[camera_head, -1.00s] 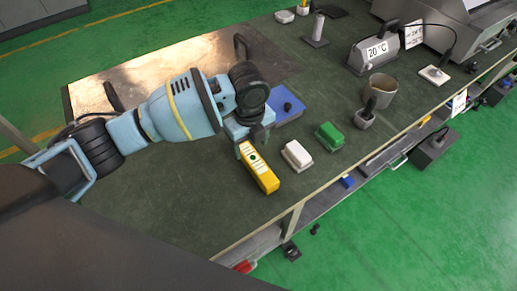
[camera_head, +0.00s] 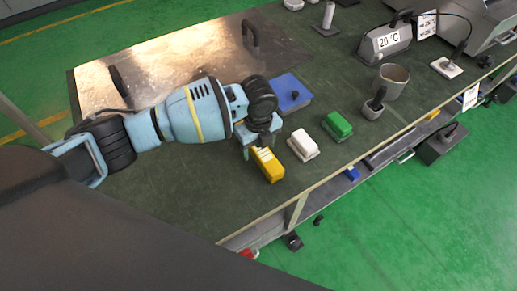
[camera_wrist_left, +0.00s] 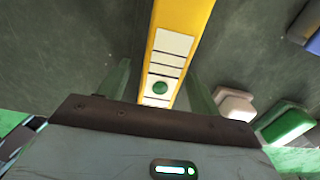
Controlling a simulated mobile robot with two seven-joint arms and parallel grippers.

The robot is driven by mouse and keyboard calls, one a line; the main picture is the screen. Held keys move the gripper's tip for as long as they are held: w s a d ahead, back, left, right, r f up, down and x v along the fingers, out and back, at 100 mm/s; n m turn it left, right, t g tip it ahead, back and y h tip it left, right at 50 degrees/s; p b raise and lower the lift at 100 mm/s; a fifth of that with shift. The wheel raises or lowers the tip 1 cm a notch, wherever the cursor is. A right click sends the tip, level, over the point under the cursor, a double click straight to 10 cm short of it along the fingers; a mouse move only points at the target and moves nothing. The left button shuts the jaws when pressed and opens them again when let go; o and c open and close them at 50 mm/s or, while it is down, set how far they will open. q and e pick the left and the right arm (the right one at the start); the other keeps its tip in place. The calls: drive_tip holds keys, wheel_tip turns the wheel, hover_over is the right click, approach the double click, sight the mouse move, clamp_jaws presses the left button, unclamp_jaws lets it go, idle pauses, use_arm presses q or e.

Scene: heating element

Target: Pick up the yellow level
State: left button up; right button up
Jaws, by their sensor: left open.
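The yellow level (camera_head: 267,166) lies on the dark green table top, near the table's front edge. In the left wrist view the level (camera_wrist_left: 183,22) runs up from the gripper, with white label patches and a green round vial on its face. My left gripper (camera_head: 258,150) is over the level's far end. Its two fingers (camera_wrist_left: 158,82) are open, one on each side of the level. I cannot tell whether they touch it. The gripper hides part of the level's far end. My right gripper is not in view.
A white block (camera_head: 303,144) stands just right of the level, and a green block (camera_head: 337,126) beyond it. A blue box (camera_head: 290,94) lies behind the gripper. A beige cup (camera_head: 391,82) and the 20 °C device (camera_head: 384,42) stand further right. The table is clear left of the level.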

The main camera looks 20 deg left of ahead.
sight(257, 148)
use_arm(q)
drive_tip(key=shift+f, duration=0.25)
drive_tip(key=shift+c, duration=0.4)
drive_tip(key=c, duration=1.1)
drive_tip(key=shift+r, duration=0.1)
drive_tip(key=shift+r, duration=0.45)
drive_tip(key=r, duration=0.1)
drive_tip(key=s+r+p, duration=0.1)
drive_tip(key=shift+d+r, duration=0.1)
drive_tip(key=shift+r, duration=0.2)
drive_tip(key=s+d, duration=0.1)
drive_tip(key=s, duration=0.4)
drive_tip(key=s+r+p, duration=0.1)
drive_tip(key=s, duration=0.4)
drive_tip(key=s+d+p, duration=0.1)
drive_tip(key=s, duration=0.3)
drive_tip(key=shift+s+d+r, duration=0.15)
drive_tip(key=shift+s+d, duration=0.15)
drive_tip(key=shift+s, duration=0.1)
